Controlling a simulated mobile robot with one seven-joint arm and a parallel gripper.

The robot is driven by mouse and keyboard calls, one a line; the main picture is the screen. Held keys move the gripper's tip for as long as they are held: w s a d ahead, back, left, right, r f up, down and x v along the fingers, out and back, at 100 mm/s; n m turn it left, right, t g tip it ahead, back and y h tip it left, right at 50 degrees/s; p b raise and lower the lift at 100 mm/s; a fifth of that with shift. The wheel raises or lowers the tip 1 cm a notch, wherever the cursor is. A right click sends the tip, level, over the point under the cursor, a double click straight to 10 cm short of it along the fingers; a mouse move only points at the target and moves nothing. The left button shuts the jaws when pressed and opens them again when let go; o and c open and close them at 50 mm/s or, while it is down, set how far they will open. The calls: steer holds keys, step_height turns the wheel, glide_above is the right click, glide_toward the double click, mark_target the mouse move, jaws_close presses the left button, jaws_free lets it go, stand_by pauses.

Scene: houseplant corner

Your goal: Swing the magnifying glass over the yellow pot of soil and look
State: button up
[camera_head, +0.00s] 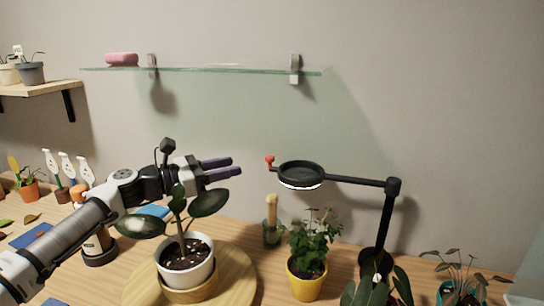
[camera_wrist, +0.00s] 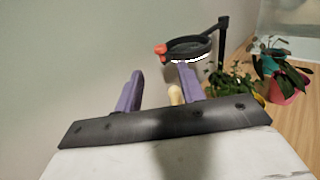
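The magnifying glass (camera_head: 301,175) is a round black ring with a pale lit underside, on a jointed black arm and post. A red knob (camera_head: 269,161) sticks out at its left side. The ring is roughly above the yellow pot (camera_head: 306,281), which holds a leafy green plant that hides its soil. My gripper (camera_head: 230,168) is open and empty, left of the red knob and apart from it, with purple fingers pointing right. In the wrist view the magnifying glass (camera_wrist: 187,48) and red knob (camera_wrist: 160,50) show beyond the fingers, nearer the right one.
A white pot (camera_head: 187,262) with a large-leaved plant stands on a round wooden board below my gripper. A glass jar (camera_head: 271,235) with a wooden-handled tool stands behind. More plants stand at the right. A glass shelf (camera_head: 205,69) hangs above on the wall.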

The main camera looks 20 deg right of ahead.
mark_target(270, 156)
steer(key=shift+p+x, duration=1.7)
steer(key=shift+x, duration=4.1)
steer(key=shift+c, duration=0.2)
jaws_close()
